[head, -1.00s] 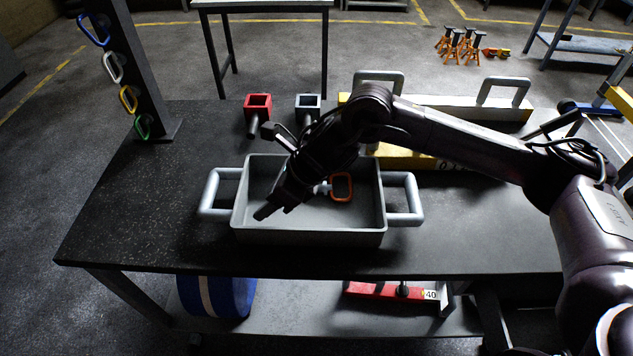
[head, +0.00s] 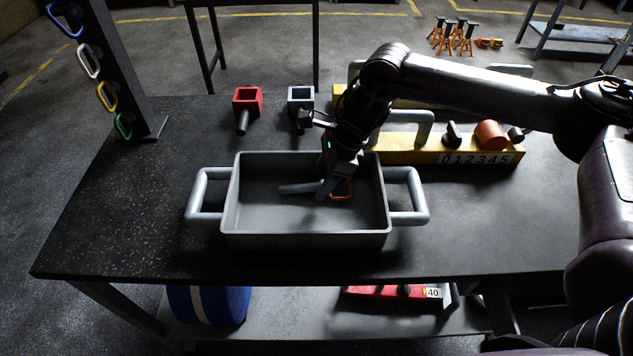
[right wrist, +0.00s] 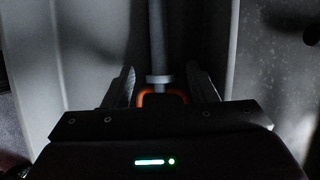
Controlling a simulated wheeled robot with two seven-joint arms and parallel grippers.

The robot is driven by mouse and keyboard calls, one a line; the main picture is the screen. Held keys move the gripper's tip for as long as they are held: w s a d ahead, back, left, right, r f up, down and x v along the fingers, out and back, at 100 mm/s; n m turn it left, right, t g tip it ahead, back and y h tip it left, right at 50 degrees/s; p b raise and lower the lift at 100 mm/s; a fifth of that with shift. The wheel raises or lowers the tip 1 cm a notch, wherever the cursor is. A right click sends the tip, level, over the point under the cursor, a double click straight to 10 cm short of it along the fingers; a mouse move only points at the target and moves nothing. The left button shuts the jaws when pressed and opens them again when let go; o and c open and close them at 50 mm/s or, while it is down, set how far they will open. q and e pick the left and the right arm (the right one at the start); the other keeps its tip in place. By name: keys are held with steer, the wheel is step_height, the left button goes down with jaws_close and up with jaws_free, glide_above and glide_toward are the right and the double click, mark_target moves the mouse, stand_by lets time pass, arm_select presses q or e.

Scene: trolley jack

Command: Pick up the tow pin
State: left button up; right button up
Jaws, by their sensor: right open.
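The tow pin is a grey rod (head: 298,188) with an orange loop handle (head: 342,190). It lies in the grey tray (head: 305,240) on the dark workbench. My right gripper (head: 328,192) reaches down into the tray over the pin, near where the rod meets the loop, and partly hides it. In the right wrist view the open fingers (right wrist: 163,88) stand either side of the pin, with the collar and orange loop (right wrist: 152,98) between them. I cannot tell whether they touch it. My left gripper is not in view.
The tray has a handle at each end. A red square socket (head: 247,101) and a grey one (head: 300,98) stand behind it. A yellow numbered block (head: 400,154) lies behind the tray at right. A rack (head: 112,75) of coloured loops stands at left. The bench's left front is clear.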

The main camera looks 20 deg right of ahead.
steer(key=shift+a+f, duration=0.25)
steer(key=shift+f, duration=0.4)
steer(key=c, duration=1.1)
steer(key=shift+w+r, duration=0.1)
jaws_close()
steer(key=shift+r, duration=0.1)
